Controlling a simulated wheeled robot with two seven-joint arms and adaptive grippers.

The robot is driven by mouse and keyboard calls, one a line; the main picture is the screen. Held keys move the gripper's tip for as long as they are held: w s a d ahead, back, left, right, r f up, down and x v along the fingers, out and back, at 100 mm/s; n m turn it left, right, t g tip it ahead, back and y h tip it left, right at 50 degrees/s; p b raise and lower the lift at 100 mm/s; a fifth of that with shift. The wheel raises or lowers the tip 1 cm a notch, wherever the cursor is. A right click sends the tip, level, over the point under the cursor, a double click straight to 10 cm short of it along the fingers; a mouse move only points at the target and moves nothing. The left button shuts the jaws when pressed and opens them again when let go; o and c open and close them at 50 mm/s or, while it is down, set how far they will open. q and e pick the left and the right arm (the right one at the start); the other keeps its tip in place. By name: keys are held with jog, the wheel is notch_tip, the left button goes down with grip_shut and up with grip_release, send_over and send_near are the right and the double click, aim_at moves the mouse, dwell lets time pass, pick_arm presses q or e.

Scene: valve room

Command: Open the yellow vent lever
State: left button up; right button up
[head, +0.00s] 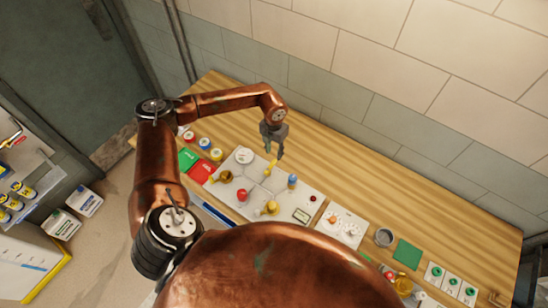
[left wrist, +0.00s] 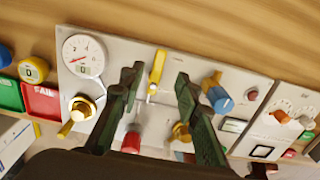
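The yellow vent lever (left wrist: 156,70) is a slim yellow bar on the pale panel (left wrist: 115,55), standing nearly upright in the left wrist view. In the head view the yellow lever (head: 271,168) is just below my left gripper (head: 279,151). My left gripper (left wrist: 157,78) is open, its two dark fingers on either side of the lever with gaps on both sides. It does not grip the lever. I cannot tell how far the fingertips are above the panel. My right gripper is not in view.
The panel also bears a round gauge (left wrist: 84,56), a brass valve with a yellow handle (left wrist: 82,108), a red knob (left wrist: 131,142) and a blue knob (left wrist: 219,98). Green and red trays (head: 201,170) lie left. Bare wood (left wrist: 200,35) lies behind; a tiled wall (head: 340,105) rises beyond.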

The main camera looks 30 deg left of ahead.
pick_arm(q)
notch_tip(320, 180, up, 5)
jog(key=shift+r, duration=0.1)
dwell(0.7)
